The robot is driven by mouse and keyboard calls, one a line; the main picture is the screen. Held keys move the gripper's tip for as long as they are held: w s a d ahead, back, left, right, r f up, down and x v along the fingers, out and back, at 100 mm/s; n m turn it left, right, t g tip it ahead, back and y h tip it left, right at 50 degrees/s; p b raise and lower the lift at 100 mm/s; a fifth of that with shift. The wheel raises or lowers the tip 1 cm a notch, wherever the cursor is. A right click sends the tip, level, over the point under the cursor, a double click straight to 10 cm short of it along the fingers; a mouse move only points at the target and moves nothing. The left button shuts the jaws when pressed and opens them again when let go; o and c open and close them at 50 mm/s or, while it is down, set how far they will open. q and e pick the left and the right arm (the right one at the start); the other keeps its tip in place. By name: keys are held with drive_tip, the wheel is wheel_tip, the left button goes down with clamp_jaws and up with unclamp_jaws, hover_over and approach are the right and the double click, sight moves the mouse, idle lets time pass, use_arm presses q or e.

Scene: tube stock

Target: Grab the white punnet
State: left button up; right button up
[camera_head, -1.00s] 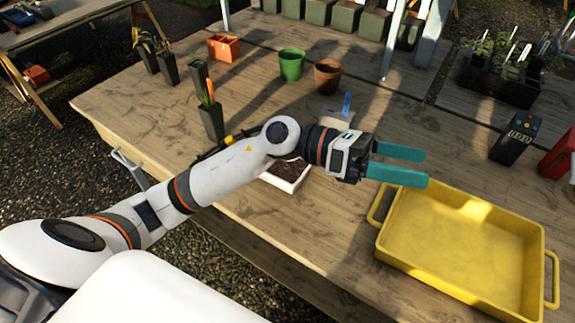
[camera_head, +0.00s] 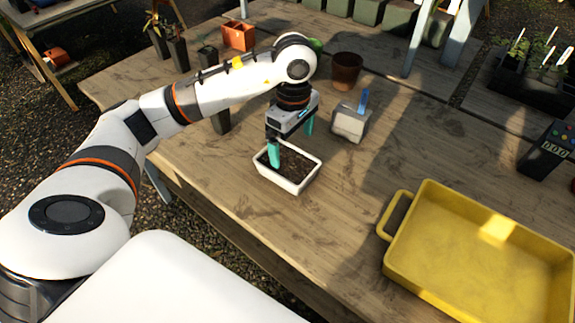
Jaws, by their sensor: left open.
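The white punnet (camera_head: 293,187) is a small rectangular tray with dark soil in it, on the wooden table near its front edge. My left gripper (camera_head: 291,141) points down over the punnet, with its two teal fingers apart. The nearer finger overlaps the punnet's back left part in the picture; the other shows above the far rim. I cannot tell whether either finger touches the punnet. My right gripper is not in view.
A yellow tray (camera_head: 398,212) stands to the right. A whitish block-like container with a blue tag (camera_head: 349,124) stands just behind the punnet. A brown pot (camera_head: 346,72) and an orange pot (camera_head: 238,36) stand farther back. The table (camera_head: 340,215) between punnet and yellow tray is clear.

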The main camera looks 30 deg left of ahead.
sight(287, 161)
use_arm(q)
drive_tip(key=shift+f, duration=0.9)
drive_tip(key=f, duration=0.3)
drive_tip(key=a+f+p, duration=0.1)
drive_tip(key=f, duration=0.1)
drive_tip(key=shift+s, duration=0.35)
drive_tip(key=shift+w+f, duration=0.1)
drive_tip(key=shift+f, duration=0.1)
drive_tip(key=shift+c, duration=0.6)
drive_tip(key=c, duration=0.9)
drive_tip(key=shift+c, duration=0.2)
drive_tip(key=shift+r, duration=0.1)
